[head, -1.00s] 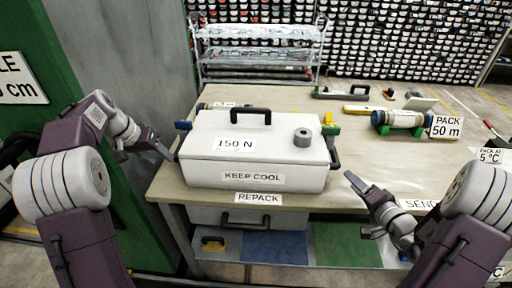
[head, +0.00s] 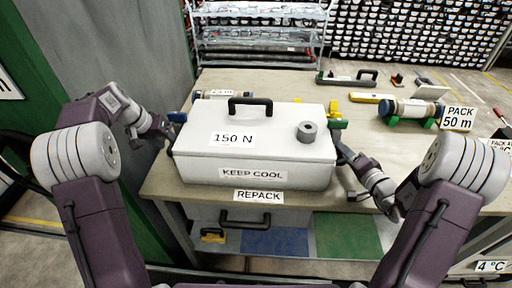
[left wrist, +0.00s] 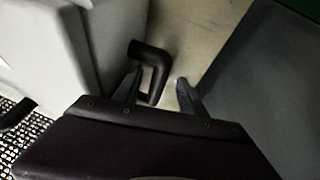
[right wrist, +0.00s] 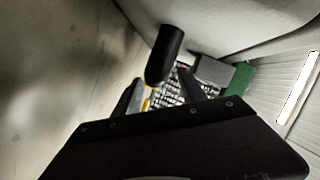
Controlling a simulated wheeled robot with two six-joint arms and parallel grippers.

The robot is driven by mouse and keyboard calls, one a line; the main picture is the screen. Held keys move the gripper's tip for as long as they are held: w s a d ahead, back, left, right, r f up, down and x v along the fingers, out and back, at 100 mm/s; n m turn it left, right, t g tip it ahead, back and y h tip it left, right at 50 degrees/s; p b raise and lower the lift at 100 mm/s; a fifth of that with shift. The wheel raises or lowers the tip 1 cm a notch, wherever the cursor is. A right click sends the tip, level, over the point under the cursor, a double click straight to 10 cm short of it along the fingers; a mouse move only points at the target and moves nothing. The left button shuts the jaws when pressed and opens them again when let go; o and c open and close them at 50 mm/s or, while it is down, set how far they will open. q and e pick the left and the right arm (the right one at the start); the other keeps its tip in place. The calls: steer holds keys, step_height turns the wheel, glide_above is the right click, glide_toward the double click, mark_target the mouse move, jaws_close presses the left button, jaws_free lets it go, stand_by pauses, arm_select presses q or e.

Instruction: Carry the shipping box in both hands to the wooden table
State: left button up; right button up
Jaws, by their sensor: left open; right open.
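The shipping box (head: 200,167) is a white lidded case on the wooden table (head: 400,153), labelled "150 N" and "KEEP COOL". A black handle and a grey ring-shaped weight (head: 307,132) are on its lid. My left gripper (head: 170,146) is at the box's left side; in the left wrist view its open fingers (left wrist: 157,93) are around or close beside a black side handle (left wrist: 150,62). My right gripper (head: 342,155) is at the right side; in the right wrist view its open fingers (right wrist: 165,92) are near the other black side handle (right wrist: 164,55). Contact cannot be told.
A wire shelf (head: 258,40) stands behind the table. A grey wall and green post are at left. The table's right part is fairly clear.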

mark_target(171, 145)
arm_select(q)
steer(key=shift+x, duration=1.95)
arm_select(e)
steer(key=shift+x, duration=1.9)
arm_select(q)
steer(key=shift+s, duration=0.1)
jaws_close()
arm_select(e)
jaws_close()
